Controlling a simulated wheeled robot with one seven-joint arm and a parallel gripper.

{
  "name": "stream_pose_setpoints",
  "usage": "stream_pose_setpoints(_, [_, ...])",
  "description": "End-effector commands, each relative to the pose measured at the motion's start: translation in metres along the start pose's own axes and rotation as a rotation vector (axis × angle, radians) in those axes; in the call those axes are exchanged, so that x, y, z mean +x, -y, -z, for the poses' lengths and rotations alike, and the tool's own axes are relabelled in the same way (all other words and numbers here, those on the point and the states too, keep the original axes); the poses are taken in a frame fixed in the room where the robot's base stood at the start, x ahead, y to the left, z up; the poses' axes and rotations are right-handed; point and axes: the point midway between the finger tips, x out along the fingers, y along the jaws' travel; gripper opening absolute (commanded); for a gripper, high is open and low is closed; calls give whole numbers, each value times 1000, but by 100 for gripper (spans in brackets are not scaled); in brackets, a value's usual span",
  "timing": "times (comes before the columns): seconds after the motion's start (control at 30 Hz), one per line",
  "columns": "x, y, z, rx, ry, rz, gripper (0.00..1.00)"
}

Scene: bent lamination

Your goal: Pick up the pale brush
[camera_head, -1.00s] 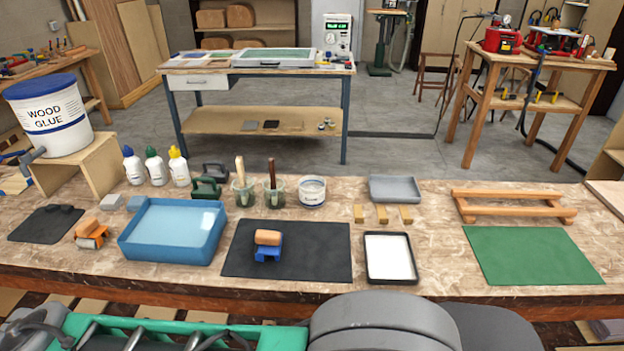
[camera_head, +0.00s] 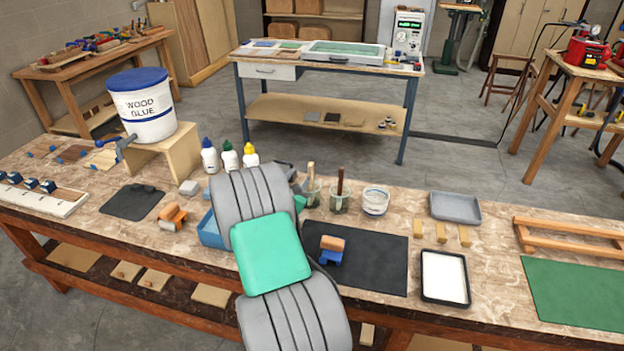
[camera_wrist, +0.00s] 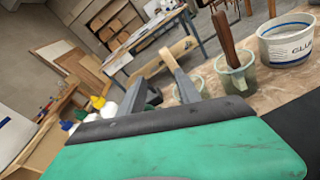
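The pale brush (camera_head: 311,175) stands handle up in a glass jar (camera_head: 311,196) on the workbench. In the wrist view its pale handle (camera_wrist: 167,58) rises just behind the right finger, which hides its lower part. My gripper (camera_wrist: 161,88) is open, with a gap between its two grey fingers and nothing seen between them. The brush appears beyond the fingertips, not between them.
A glue tub (camera_head: 375,202) stands right of the jars. Capped bottles (camera_head: 229,157) stand to their left. My arm covers most of the blue tray (camera_head: 209,234). A black mat (camera_head: 382,262) with an orange-and-blue tool (camera_head: 331,249) lies in front.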

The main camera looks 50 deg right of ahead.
Motion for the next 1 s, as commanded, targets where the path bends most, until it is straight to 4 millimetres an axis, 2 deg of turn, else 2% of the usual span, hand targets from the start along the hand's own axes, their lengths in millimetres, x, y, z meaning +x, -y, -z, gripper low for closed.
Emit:
stream_pose_setpoints(0.03, [10,12,-3,-132,48,-10,40])
stream_pose_setpoints(0.1, [17,19,-6,-277,103,-27,40])
stream_pose_setpoints(0.2, [24,21,-9,-366,138,-37,40])
stream_pose_setpoints(0.47, [61,20,-17,-371,140,-37,40])
stream_pose_setpoints(0.63, [90,20,-20,-369,139,-38,40])
stream_pose_setpoints(0.73, [97,19,-19,-370,138,-40,40])
stream_pose_setpoints(0.9, [97,18,-18,-369,138,-41,40])
stream_pose_setpoints(1.0, [97,18,-18,-369,138,-41,33])
